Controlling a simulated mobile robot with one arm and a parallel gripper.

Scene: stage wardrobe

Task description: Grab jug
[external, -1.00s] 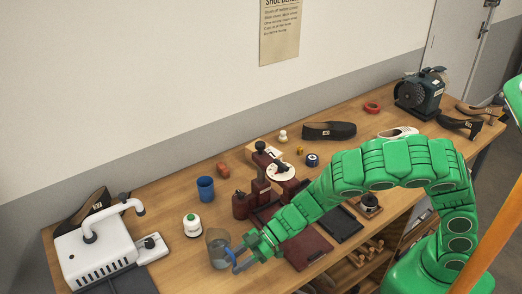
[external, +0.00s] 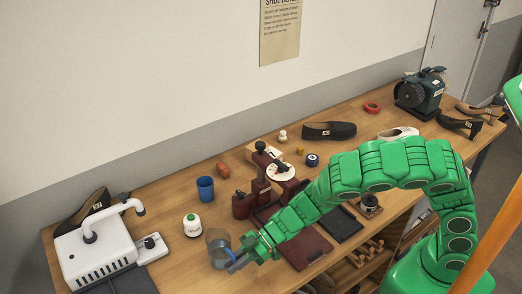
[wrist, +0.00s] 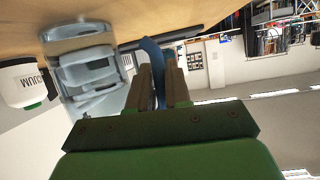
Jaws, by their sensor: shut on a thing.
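The jug (external: 217,244) is a clear, greyish vessel with a blue handle, near the front left of the bench in the external view. In the wrist view the clear jug (wrist: 88,70) is at the upper left, and its blue handle (wrist: 152,50) runs between the fingers. My gripper (external: 240,258) is at the jug's right side, its fingers shut on the handle. The fingers of my gripper (wrist: 158,85) also show in the wrist view. The external view does not show clearly whether the jug touches the bench.
A white machine (external: 95,248) fills the left end of the bench (external: 170,265). A dark red flask (external: 241,205) stands behind my gripper.

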